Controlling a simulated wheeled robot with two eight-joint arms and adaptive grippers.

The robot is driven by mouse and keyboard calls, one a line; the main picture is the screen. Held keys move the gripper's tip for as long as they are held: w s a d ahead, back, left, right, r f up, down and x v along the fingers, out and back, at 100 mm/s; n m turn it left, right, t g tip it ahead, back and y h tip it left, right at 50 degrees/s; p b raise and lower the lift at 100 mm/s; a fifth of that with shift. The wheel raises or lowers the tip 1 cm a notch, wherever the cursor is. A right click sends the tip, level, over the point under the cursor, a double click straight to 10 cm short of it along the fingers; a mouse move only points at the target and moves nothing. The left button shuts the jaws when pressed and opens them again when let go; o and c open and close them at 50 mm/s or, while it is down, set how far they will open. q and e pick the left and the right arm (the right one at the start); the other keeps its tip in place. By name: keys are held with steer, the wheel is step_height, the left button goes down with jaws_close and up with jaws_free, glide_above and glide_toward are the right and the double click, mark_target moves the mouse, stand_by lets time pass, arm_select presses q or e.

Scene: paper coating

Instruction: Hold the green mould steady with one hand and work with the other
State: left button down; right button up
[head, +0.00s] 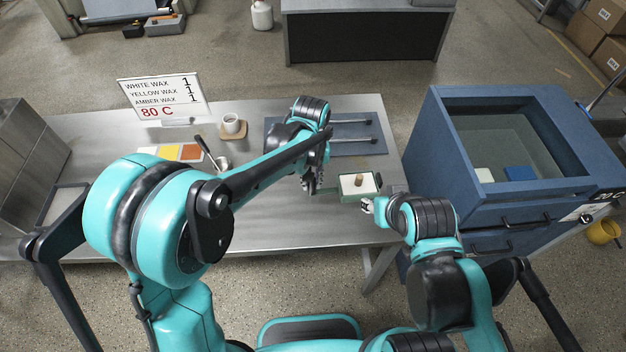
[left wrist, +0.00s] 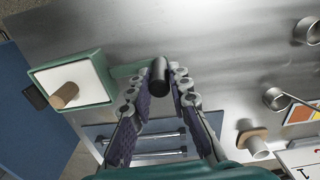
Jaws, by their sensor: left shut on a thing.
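The green mould (head: 343,193) stands on the steel table near its front right. Its inside is white and a short brown cylinder (head: 359,181) stands up in it. The mould also shows at the upper left of the left wrist view (left wrist: 104,66). My left gripper (head: 312,187) is at the mould's left side, shut on its dark handle (left wrist: 159,76), which joins a green arm of the mould. My right gripper (head: 367,204) is close to the mould's front right corner. Its fingers are too small to tell open from shut.
A blue mat with two metal rods (head: 350,141) lies behind the mould. A ladle (head: 205,152), colour cards (head: 168,153), a cup (head: 231,123) and a sign (head: 162,97) are farther left. A blue cabinet (head: 465,200) with an open-topped bin stands close on the right.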

arm_select(q)
steer(key=shift+w+a+f+b, duration=0.75)
steer(key=shift+a+f+b, duration=0.55)
steer(key=shift+a+f, duration=0.4)
steer(key=shift+w+a+f+b, duration=0.75)
steer(key=shift+a+f+b, duration=0.6)
steer(key=shift+a+f, duration=0.35)
steer(key=shift+w+a+f+b, duration=0.75)
steer(key=shift+a+f+b, duration=0.55)
steer(key=shift+a+f, duration=0.4)
arm_select(e)
step_height(320, 180, down, 8)
arm_select(q)
steer(key=shift+r, duration=0.1)
arm_select(e)
steer(key=shift+o, duration=0.4)
